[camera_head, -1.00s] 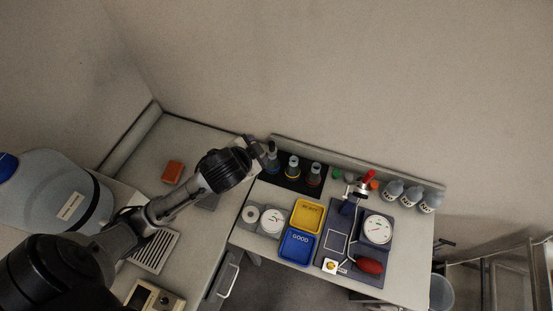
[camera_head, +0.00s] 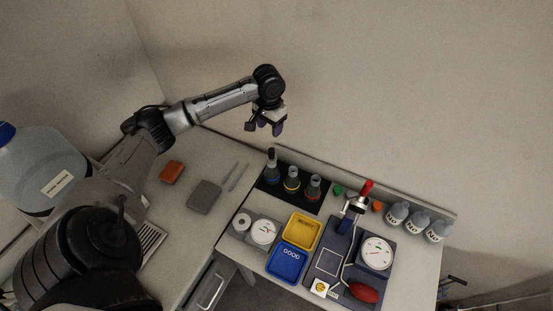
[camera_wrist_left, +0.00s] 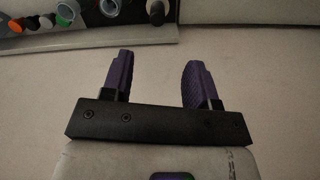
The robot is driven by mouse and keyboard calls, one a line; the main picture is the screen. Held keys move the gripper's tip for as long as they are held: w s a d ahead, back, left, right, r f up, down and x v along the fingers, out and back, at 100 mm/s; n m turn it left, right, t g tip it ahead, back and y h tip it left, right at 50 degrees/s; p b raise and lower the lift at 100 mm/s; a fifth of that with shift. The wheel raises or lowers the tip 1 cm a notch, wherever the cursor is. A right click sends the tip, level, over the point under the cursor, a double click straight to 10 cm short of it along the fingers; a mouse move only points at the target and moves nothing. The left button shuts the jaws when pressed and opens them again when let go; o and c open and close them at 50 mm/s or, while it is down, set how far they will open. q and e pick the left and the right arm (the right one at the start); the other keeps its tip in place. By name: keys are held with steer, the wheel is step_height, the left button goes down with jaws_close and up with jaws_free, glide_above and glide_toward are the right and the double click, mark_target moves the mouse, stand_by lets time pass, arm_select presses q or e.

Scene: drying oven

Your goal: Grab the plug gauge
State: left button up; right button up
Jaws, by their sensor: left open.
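I cannot tell for certain which object is the plug gauge. A dark-topped upright piece (camera_head: 271,158) stands in the leftmost, blue-banded holder on the black mat. It shows in the left wrist view as a dark rounded end (camera_wrist_left: 157,9) at the top edge. My left gripper (camera_head: 270,129) is open with purple fingers, in front of the wall and above the mat's back end in the head view. In the left wrist view the gap between its fingers (camera_wrist_left: 158,64) is empty. My right gripper is in neither current view.
A yellow-banded holder (camera_head: 292,179) and a red-banded holder (camera_head: 312,187) share the black mat. A yellow tray (camera_head: 303,232), a blue tray (camera_head: 287,264), a red-handled fixture (camera_head: 366,190) and labelled bottles (camera_head: 396,214) occupy the bench. A large jug (camera_head: 45,170) stands left.

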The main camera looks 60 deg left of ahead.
mark_target(271, 150)
arm_select(q)
steer(key=f, duration=1.3)
steer(key=shift+d+f, duration=0.2)
steer(key=shift+f, duration=0.2)
jaws_close()
